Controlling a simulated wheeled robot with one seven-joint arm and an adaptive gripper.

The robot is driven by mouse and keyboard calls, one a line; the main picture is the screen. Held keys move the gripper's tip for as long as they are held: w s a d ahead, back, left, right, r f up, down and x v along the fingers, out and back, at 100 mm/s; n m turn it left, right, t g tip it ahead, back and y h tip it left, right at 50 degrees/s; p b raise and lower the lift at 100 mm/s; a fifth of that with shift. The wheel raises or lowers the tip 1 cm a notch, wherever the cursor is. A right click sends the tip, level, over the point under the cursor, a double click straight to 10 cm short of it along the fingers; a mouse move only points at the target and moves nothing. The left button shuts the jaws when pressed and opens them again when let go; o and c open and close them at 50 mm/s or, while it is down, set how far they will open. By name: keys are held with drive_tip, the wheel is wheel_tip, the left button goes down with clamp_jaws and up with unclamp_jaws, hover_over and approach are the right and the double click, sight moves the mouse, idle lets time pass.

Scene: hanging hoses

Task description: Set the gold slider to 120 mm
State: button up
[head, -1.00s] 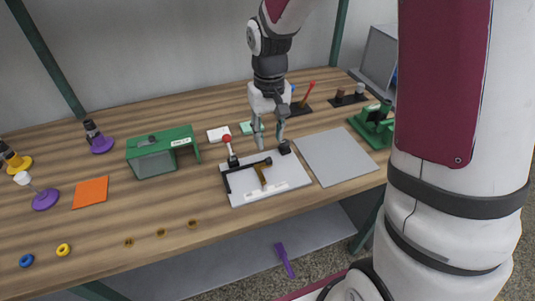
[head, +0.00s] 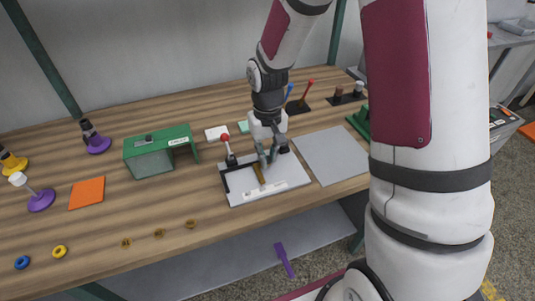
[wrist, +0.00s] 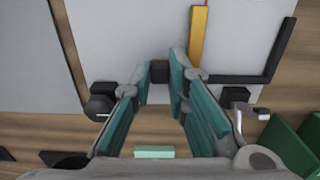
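The gold slider (head: 259,173) is a narrow gold bar on a white board (head: 236,197) in the head view. Its bar (wrist: 198,35) also shows at the top of the wrist view. My gripper (head: 266,160) is low over the back part of the board, close to the slider. In the wrist view my gripper (wrist: 160,76) has its teal-padded fingers apart, with a small black block (wrist: 160,70) at the gap between the tips. The gold bar lies just beyond the right fingertip. Contact cannot be told. Any scale marks are unreadable.
A red-knobbed lever (head: 226,145) stands at the board's back left corner and a black block (wrist: 103,90) at its other back corner. A green housing (head: 158,150) stands left. A bare grey plate (head: 331,155) lies right.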

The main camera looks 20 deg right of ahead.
drive_tip(key=shift+d, duration=0.1)
clamp_jaws()
drive_tip(key=d, duration=0.3)
drive_tip(key=shift+d+p, duration=0.4)
drive_tip(key=o, duration=0.8)
unclamp_jaws()
drive_tip(key=shift+c, duration=0.2)
drive_tip(key=shift+r, duration=0.1)
wheel_tip(320, 180, up, 12)
